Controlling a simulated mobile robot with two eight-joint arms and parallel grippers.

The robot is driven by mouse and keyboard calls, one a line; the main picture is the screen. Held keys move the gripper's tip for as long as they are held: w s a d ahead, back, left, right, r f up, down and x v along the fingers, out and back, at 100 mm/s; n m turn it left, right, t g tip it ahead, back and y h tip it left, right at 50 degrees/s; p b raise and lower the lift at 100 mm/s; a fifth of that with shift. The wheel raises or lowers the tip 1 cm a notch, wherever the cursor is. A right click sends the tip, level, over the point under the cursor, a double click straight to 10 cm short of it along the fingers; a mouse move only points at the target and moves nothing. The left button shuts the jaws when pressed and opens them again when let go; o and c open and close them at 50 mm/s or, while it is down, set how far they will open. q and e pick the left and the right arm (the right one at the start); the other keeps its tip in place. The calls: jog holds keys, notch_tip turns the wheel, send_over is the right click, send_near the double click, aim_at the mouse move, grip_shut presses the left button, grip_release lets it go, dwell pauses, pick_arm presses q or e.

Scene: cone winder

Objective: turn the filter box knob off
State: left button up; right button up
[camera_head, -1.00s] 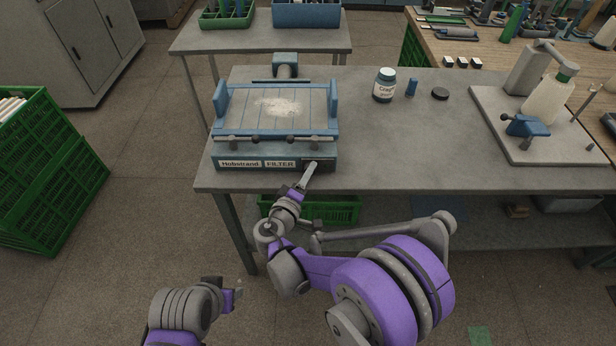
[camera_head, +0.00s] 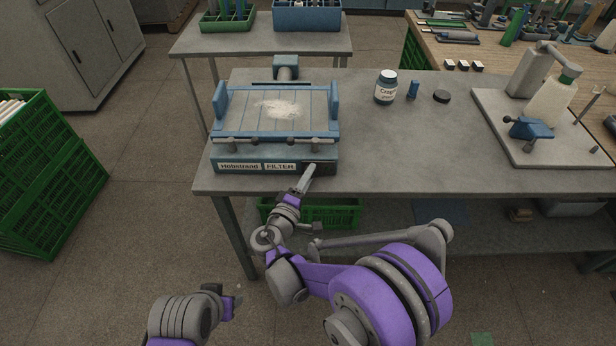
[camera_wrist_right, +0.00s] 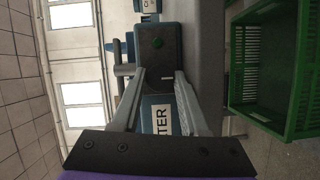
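The blue-grey filter box (camera_head: 240,156), labelled FILTER, sits at the front left of the grey table. My right gripper (camera_head: 312,169) is at the right end of its front face, by a dark panel (camera_head: 325,168). In the right wrist view this panel (camera_wrist_right: 158,50) bears a green dot and a short white mark. The right gripper's fingers (camera_wrist_right: 161,74) are spread, one on each side of the dark part with the white mark, likely the knob; contact cannot be told. My left gripper (camera_head: 238,292) is low in the head view, away from the table, its fingers unclear.
A labelled jar (camera_head: 385,88), a small blue bottle (camera_head: 413,90) and a black disc (camera_head: 441,96) stand behind and right of the box. A green crate (camera_head: 340,212) is under the table, close to my right arm. The table's front middle is clear.

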jog(key=o, duration=0.4)
